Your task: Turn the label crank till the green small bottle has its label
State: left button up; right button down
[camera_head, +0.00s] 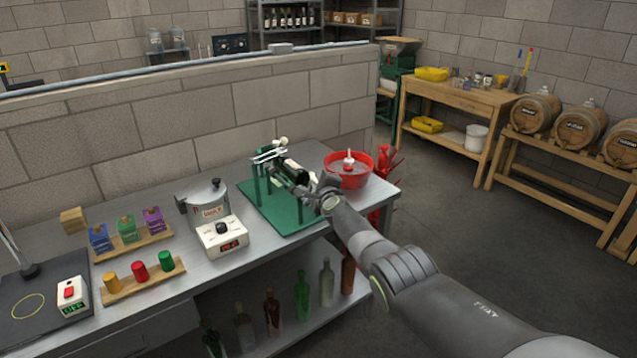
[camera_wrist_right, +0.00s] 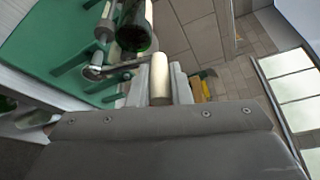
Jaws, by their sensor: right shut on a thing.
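The label machine with its green base (camera_head: 272,212) stands near the right end of the steel bench. A dark green small bottle (camera_head: 291,171) lies on its side in it; it also shows in the wrist view (camera_wrist_right: 132,32). A pale strip runs along the bottle's side in the wrist view; I cannot tell whether it is a label. The crank has a metal arm (camera_wrist_right: 122,68) and a cream handle (camera_wrist_right: 159,76). My right gripper (camera_head: 318,193) is at the crank side of the machine, shut on the handle, which stands between its fingers (camera_wrist_right: 160,93). My left gripper is out of view.
A red bowl (camera_head: 348,178) stands just behind my right gripper. Several bottles (camera_head: 302,296) stand on the shelf below. A block wall (camera_head: 190,115) runs behind the bench.

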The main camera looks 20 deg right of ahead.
jog(key=shift+w+d+r, duration=0.15)
jog(key=shift+w+r, duration=0.05)
jog(key=shift+r, duration=0.35)
jog(key=c, duration=1.3)
grip_release()
jog(key=shift+c, duration=0.2)
jog(key=shift+f, duration=0.2)
jog(key=shift+a+f, duration=0.2)
jog(key=shift+f, duration=0.05)
